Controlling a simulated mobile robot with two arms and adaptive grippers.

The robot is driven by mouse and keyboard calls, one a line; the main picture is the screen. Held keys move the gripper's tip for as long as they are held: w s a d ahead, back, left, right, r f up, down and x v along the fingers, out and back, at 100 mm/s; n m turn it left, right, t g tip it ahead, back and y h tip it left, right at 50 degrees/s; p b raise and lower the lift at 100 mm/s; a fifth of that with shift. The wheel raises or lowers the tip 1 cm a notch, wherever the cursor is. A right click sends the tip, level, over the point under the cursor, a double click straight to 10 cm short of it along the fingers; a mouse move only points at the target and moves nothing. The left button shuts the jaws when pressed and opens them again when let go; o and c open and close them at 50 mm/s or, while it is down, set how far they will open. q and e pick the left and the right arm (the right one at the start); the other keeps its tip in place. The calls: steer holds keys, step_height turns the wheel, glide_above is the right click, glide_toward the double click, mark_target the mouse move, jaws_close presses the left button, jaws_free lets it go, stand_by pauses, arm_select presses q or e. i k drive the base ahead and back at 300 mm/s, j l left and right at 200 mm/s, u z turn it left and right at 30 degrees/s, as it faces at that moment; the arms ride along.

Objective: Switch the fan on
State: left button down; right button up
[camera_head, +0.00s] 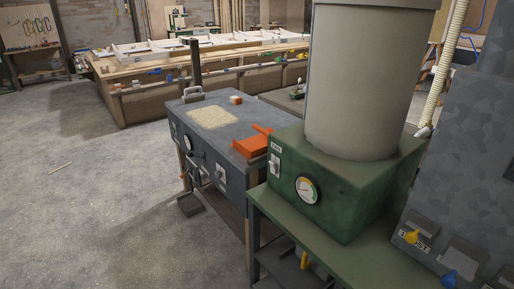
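A green metal housing (345,203) with a large beige cylinder (360,80) on top stands on a green bench right of centre. A pale switch plate (274,165) is on its left front face, under a small label that seems to read FAN. The switch position is too small to tell. A round gauge (307,190) is to the right of the switch, on the same housing. Neither of my grippers is in view.
A grey table (215,141) with an orange-red object (249,147), a gauge and a switch box stands to the left. A grey cabinet (465,170) with yellow and blue handles is at right. The concrete floor (90,200) at left is mostly clear.

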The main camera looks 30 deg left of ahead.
mark_target(273, 169)
steer(key=i+j, duration=0.15)
steer(key=j, duration=0.2)
steer(key=i+j+z, duration=0.1)
steer(key=i+j, duration=0.25)
steer(key=j, duration=0.3)
steer(key=i+j, duration=0.15)
steer(key=j, duration=0.2)
steer(key=z, duration=0.05)
